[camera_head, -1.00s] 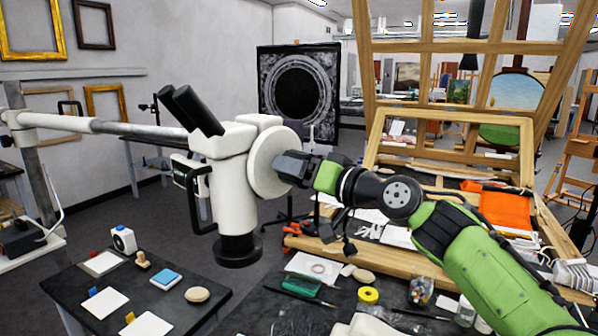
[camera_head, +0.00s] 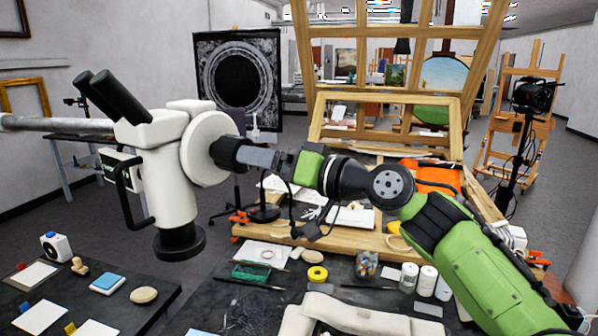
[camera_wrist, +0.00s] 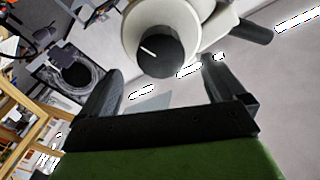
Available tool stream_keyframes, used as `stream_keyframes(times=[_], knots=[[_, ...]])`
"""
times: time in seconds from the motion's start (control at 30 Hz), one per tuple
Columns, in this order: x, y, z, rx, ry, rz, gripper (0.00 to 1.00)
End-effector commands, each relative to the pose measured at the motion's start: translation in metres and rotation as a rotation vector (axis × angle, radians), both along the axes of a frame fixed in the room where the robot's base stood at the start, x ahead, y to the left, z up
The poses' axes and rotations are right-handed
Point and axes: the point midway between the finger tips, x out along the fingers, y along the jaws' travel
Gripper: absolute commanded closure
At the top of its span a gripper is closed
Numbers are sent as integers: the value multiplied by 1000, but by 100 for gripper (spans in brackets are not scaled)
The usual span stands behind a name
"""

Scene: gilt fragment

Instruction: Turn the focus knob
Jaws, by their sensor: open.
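The focus knob (camera_head: 229,152) is a black cylinder on the round white disc (camera_head: 203,150) of a white microscope head. In the wrist view the knob (camera_wrist: 166,58) faces me, with a short white line pointing to the upper left. My gripper (camera_head: 253,157) is level with the knob on its right side, pointing at it. In the wrist view my gripper (camera_wrist: 162,66) shows two spread dark fingers with nothing held between them. The knob lies beyond the fingertips, roughly between them and toward the top. Any gap to the knob looks small.
The microscope has black eyepieces (camera_head: 112,95), a black lower lens (camera_head: 179,243) and a grey support arm (camera_head: 55,123). A dark table (camera_head: 225,300) with jars, yellow tape and papers lies below my arm. A wooden easel frame (camera_head: 388,98) stands behind.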

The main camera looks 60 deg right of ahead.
Motion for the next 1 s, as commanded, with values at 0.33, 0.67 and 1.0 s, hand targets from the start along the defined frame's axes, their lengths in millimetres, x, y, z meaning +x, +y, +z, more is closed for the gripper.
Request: stream_keyframes(times=[0.33, 0.67, 1.0], knots=[[-73, -5, 0, 1, 0, 0, 3], [-77, -5, 0, 1, 1, 2, 3], [-77, -5, 0, 1, 0, 1, 3]])
